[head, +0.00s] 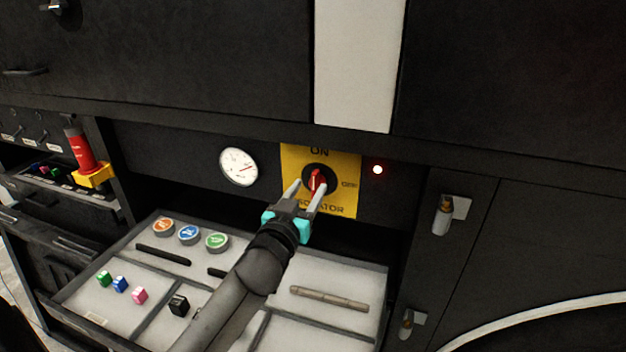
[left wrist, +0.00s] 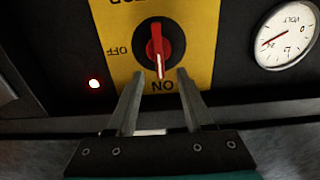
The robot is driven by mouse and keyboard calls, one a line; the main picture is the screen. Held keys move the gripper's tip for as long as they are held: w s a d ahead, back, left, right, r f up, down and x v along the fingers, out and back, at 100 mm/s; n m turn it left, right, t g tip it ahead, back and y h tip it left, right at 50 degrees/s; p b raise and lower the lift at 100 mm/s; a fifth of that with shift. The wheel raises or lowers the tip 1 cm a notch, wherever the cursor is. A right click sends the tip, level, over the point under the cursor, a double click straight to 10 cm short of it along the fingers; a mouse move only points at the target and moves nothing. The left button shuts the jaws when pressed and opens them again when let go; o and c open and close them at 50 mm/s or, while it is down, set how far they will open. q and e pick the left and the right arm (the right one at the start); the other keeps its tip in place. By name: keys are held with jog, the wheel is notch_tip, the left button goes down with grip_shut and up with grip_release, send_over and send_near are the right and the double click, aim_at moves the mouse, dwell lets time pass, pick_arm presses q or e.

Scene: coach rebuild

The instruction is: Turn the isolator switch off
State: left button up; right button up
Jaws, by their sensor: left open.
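The isolator switch is a red rotary knob (head: 317,181) on a black round base, set in a yellow plate (head: 345,168) marked ON at the top and OFF at the right. The knob's white mark points toward ON. My left gripper (head: 309,187) is open in front of the plate, with its fingers either side of the knob's lower part in the head view. The left wrist view shows the plate upside down, with the red knob (left wrist: 159,47) beyond and between the open fingertips (left wrist: 160,77), not visibly gripped. My right gripper is not in view.
A lit red lamp (head: 378,170) is right of the plate and a white dial gauge (head: 239,166) is left. Below, an open drawer (head: 375,318) holds coloured round buttons, small cubes and a rod. A red-and-yellow lever (head: 82,150) stands at left.

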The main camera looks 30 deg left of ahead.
aim_at(314, 183)
pick_arm(q)
jog(key=shift+x, duration=1.95)
grip_shut()
jog(key=shift+s+f, duration=0.1)
jog(key=shift+d+f, duration=0.1)
